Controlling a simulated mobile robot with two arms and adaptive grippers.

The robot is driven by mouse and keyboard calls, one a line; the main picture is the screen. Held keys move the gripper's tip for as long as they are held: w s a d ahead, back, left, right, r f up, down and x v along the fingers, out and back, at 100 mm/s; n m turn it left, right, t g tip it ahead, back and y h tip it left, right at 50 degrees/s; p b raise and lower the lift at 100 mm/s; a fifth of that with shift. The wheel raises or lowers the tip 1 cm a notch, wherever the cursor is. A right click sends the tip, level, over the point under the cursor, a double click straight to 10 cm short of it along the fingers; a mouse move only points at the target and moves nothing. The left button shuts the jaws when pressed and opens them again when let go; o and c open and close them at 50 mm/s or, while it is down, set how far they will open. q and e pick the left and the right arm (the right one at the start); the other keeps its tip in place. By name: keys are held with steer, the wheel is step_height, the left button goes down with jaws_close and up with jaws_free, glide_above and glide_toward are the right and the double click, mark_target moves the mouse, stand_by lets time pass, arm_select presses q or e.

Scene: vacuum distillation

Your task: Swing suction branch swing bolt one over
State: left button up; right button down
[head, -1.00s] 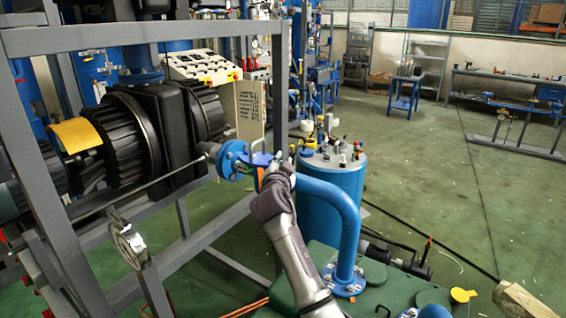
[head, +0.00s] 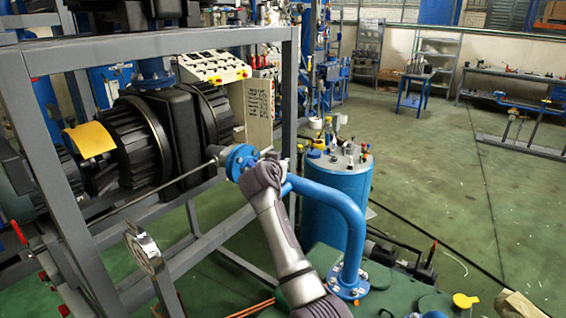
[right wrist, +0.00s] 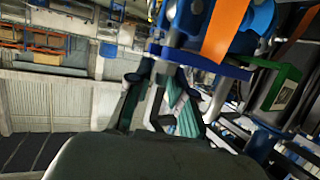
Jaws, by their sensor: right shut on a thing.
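The suction branch's blue flange (head: 238,162) sits at the end of a grey stub beside the black pump. The blue bent pipe (head: 345,215) rises from the green base and runs toward it. My right gripper (head: 272,160) is at the flange's right side; my wrist covers the joint. In the right wrist view my right gripper (right wrist: 163,82) is shut on a small metal part, seemingly the swing bolt, whose outline is mostly hidden. Above it are a blue plate (right wrist: 200,62), an orange strip (right wrist: 225,30) and a green block (right wrist: 284,86). My left gripper is out of view.
A grey frame (head: 292,95) stands around the pump (head: 180,130). A blue tank (head: 338,200) with fittings on top stands just right of my arm. A round gauge-like part (head: 145,248) is at lower left.

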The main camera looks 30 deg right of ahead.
steer(key=shift+w+a, duration=0.1)
stand_by(0.5)
steer(key=c, duration=1.2)
jaws_free()
steer(key=shift+w, duration=0.1)
steer(key=shift+c, duration=0.2)
steer(key=v, duration=1.2)
